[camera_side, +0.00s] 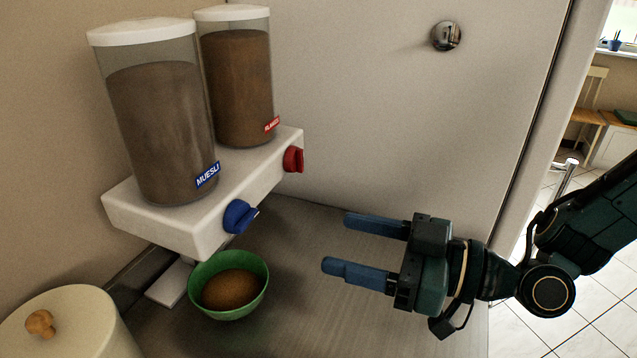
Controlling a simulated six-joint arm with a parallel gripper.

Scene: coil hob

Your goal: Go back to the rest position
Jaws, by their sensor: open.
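My gripper (345,243) is open and empty, with its two blue fingers apart and pointing left. It hangs above the counter, to the right of the dispenser and the green bowl, touching neither. The green bowl (260,300) stands under the muesli dispenser and holds brown cereal (231,289). The muesli dispenser (160,130) has a blue knob (239,217). The second dispenser (238,85) behind it has a red label and a red knob (293,159). Both containers are well filled with brown contents.
The white dispenser base (150,220) juts out over the counter (330,320). A cream canister (75,325) with a wooden knob stands at the lower left. A pale door panel with a round metal knob (446,36) rises behind. The counter between bowl and gripper is clear.

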